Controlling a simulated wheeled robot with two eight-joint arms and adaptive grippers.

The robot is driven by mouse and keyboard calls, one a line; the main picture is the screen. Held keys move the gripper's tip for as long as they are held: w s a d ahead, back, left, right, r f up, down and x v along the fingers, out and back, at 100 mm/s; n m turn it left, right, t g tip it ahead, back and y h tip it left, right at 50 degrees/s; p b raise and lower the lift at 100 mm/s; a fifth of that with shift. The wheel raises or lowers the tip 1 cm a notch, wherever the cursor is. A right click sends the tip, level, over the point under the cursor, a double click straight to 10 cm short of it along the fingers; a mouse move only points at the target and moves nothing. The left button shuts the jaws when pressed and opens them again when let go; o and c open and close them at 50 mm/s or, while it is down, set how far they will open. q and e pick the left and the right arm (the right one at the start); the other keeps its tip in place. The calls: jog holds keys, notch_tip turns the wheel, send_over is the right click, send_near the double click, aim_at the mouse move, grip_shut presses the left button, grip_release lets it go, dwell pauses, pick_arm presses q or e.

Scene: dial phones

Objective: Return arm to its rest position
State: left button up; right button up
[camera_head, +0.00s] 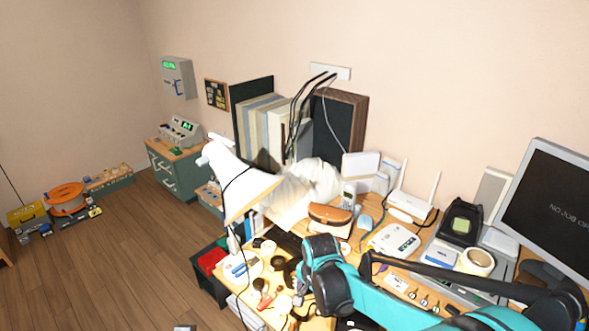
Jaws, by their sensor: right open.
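My right arm (385,303) is teal and black. It reaches in from the lower right over the front of the cluttered desk and bends down at a dark joint. My right gripper (300,297) is small and partly hidden at the desk's front edge, beside small dark and cream items. It is open, and I see nothing held in it. A white desk phone (394,241) sits behind the arm. A cordless handset (348,196) stands upright farther back. My left gripper is not in view.
A white lamp (240,187) leans over the desk's left part. A monitor (548,205), a router (408,205) and a tape roll (477,262) crowd the right side. A brown pouch (329,219) lies mid-desk. Open wooden floor (110,265) is at the left.

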jog(key=s+d+r+n+t, duration=0.2)
jog(key=s+d+r+n, duration=0.2)
jog(key=s, duration=0.4)
jog(key=s+d+r+n+t, duration=0.3)
jog(key=s+d+r+n, duration=0.2)
jog(key=s+d, duration=0.2)
jog(key=shift+s+d+r, duration=0.2)
jog(key=shift+s+d, duration=0.05)
jog(key=shift+s, duration=0.45)
